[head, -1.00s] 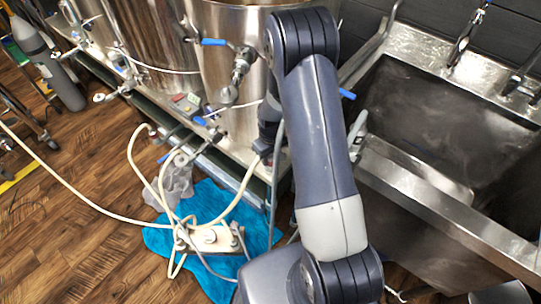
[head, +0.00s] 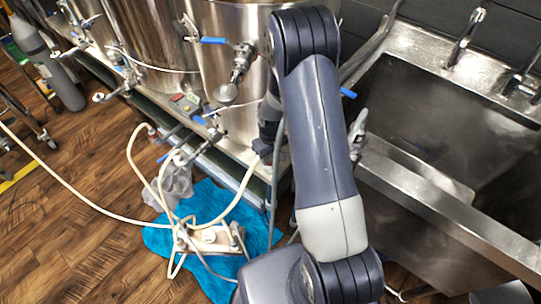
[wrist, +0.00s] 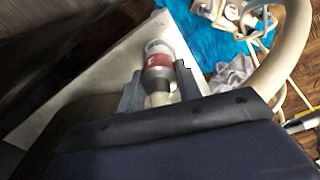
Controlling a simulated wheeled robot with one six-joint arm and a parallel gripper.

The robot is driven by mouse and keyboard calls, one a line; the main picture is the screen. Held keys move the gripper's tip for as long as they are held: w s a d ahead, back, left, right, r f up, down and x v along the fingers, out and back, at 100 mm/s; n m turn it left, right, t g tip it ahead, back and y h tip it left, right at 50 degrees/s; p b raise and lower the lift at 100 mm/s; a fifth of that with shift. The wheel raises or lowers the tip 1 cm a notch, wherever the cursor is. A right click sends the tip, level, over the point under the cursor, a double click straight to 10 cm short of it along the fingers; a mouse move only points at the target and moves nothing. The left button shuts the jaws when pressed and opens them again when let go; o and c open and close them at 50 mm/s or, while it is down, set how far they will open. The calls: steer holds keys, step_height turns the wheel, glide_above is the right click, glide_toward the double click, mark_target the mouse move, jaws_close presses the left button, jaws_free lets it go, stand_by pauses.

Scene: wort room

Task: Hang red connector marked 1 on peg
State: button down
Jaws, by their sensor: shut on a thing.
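The red connector (wrist: 158,62) shows in the wrist view, with a red band, a pale far end and a grey collar. My gripper (wrist: 160,84) is shut on its grey collar, one finger on each side. A cream hose end enters the connector between the fingers. A 1 on the connector cannot be read. In the head view my gripper (head: 262,148) is small and partly hidden by my arm, beside the steel vessel's lower frame, and the connector cannot be made out. I cannot pick out the peg in either view.
A cream hose (wrist: 291,50) curves close on the right in the wrist view. A pump (head: 208,238) with hoses sits on a blue cloth (head: 158,242). A grey cloth (head: 176,184) lies behind it. Steel vessels (head: 222,85) with valves stand behind; a sink (head: 440,130) is right. Floor is open at left.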

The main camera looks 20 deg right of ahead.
steer(key=c, duration=0.9)
jaws_free()
step_height(320, 180, up, 11)
steer(key=shift+s+f+p, duration=0.1)
steer(key=shift+s+p, duration=0.05)
steer(key=shift+p, duration=0.4)
step_height(320, 180, down, 11)
steer(key=shift+r, duration=0.2)
steer(key=shift+f+b, duration=0.15)
steer(key=shift+b, duration=0.4)
